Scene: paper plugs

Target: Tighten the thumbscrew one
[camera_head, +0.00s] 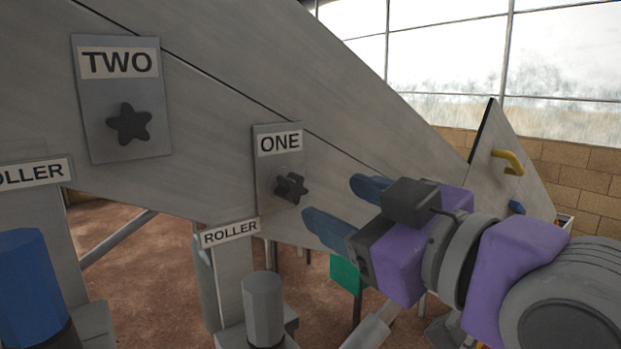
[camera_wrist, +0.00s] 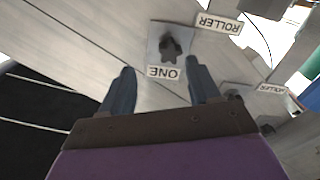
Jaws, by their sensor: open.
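The thumbscrew one (camera_head: 291,187) is a dark star-shaped knob on a grey plate labelled ONE (camera_head: 279,143), fixed to the side of the large grey panel. It also shows in the wrist view (camera_wrist: 171,48), ahead of my gripper and upside down above its label. My gripper (camera_head: 338,207) has two blue fingers spread apart with nothing between them. It is to the right of the knob in the head view, apart from it. In the wrist view the fingertips (camera_wrist: 161,76) lie short of the knob, with the plate between and beyond them.
A second star knob (camera_head: 129,123) sits on a plate labelled TWO at the upper left. Below stand a grey cylinder (camera_head: 263,308) and a blue cylinder (camera_head: 33,285), near ROLLER labels (camera_head: 230,233). A yellow handle (camera_head: 508,161) is on a panel at the right.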

